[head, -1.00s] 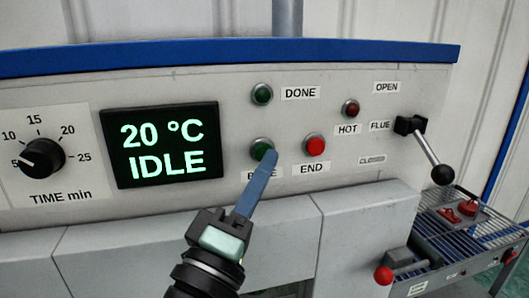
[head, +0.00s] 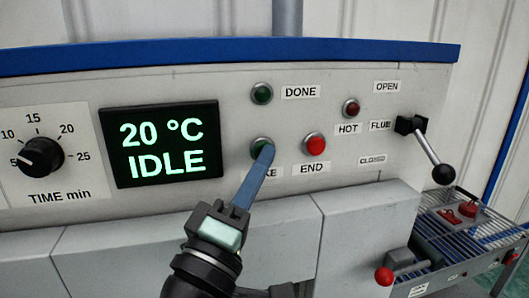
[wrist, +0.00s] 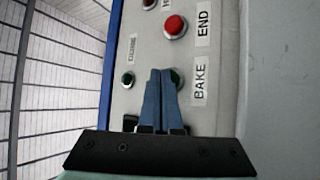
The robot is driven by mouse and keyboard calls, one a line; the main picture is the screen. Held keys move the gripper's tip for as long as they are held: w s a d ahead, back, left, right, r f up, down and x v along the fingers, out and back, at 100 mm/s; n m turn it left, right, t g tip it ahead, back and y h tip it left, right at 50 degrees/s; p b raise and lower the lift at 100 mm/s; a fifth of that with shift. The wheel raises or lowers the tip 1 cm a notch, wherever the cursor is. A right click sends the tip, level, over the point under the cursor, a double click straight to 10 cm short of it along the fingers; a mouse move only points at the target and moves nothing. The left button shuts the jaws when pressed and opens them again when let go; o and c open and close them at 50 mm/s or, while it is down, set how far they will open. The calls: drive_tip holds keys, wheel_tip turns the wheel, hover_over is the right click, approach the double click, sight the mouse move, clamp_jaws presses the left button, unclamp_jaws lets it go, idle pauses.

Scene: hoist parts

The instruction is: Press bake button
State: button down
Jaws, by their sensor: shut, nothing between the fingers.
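The green bake button (head: 258,147) is on the white control panel, with its BAKE label (head: 272,172) partly hidden by my gripper. My gripper (head: 267,148) is shut and empty, its blue fingertips overlapping the button's right side in the head view. In the wrist view the shut fingers (wrist: 161,75) lie just beside the green bake button (wrist: 176,78) and cover part of it. I cannot tell whether the tips touch it. The display (head: 163,146) reads 20 °C and IDLE.
The red END button (head: 315,145) is close to the right. Green DONE lamp (head: 262,94) and red HOT lamp (head: 351,108) are above. A time dial (head: 41,157) is at left. The flue lever (head: 428,150) sticks out at right, above a rack (head: 470,235).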

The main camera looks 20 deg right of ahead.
drive_tip(key=shift+w, duration=0.25)
drive_tip(key=shift+s, duration=0.1)
idle(0.5)
drive_tip(key=shift+s, duration=0.75)
drive_tip(key=shift+s, duration=0.1)
drive_tip(key=shift+s+a+b, duration=0.1)
drive_tip(key=shift+s+b, duration=0.2)
drive_tip(key=shift+s, duration=2.1)
drive_tip(key=s+a+r+m+t+y+b, duration=0.2)
drive_tip(key=a+r+m+t+y, duration=0.1)
drive_tip(key=a+r+t+y, duration=0.2)
drive_tip(key=s+a+r+m+t+y+b, duration=0.2)
drive_tip(key=a+r+t+y, duration=0.3)
drive_tip(key=r+y, duration=0.3)
drive_tip(key=shift+s+a+r+m+y, duration=0.3)
drive_tip(key=shift+r+m+y, duration=0.15)
drive_tip(key=shift+y, duration=0.75)
